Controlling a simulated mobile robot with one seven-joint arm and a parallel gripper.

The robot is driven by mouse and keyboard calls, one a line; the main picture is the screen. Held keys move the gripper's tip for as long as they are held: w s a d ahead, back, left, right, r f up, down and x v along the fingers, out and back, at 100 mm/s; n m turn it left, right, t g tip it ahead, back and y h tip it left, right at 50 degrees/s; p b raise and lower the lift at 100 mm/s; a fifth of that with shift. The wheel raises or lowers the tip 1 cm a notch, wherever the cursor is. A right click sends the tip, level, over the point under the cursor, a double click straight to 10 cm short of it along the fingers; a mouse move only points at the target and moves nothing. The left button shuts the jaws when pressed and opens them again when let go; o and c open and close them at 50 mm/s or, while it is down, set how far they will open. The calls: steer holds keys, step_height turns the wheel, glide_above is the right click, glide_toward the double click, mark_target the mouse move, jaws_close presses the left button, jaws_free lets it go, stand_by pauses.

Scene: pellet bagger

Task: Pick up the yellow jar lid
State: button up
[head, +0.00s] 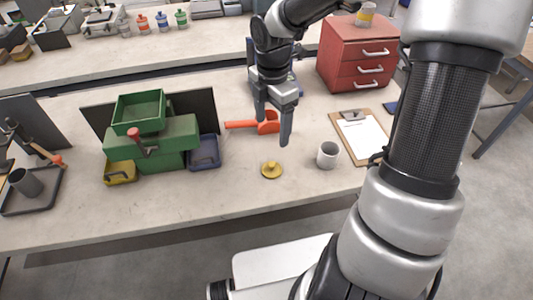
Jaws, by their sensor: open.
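The yellow jar lid (271,170) lies on the pale workbench, with a small knob standing up at its middle. My gripper (273,130) is above the bench, pointing down, a little behind and above the lid in the head view. Its fingers are apart and nothing is between them that I can make out. The gripper does not touch the lid.
An orange-red scoop (267,122) lies behind my gripper. The green bagger (170,140) and a blue bin (205,153) stand left. Bench around the lid is clear.

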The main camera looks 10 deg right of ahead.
steer(key=b, duration=0.2)
glide_above(272, 164)
steer(key=f, duration=1.1)
steer(key=shift+a+f, duration=0.2)
steer(key=shift+f, duration=0.15)
steer(key=shift+d+f+b, duration=0.2)
steer(key=shift+f+b, duration=0.2)
steer(key=shift+f, duration=2.25)
steer(key=shift+w, duration=0.1)
steer(key=c, duration=1.1)
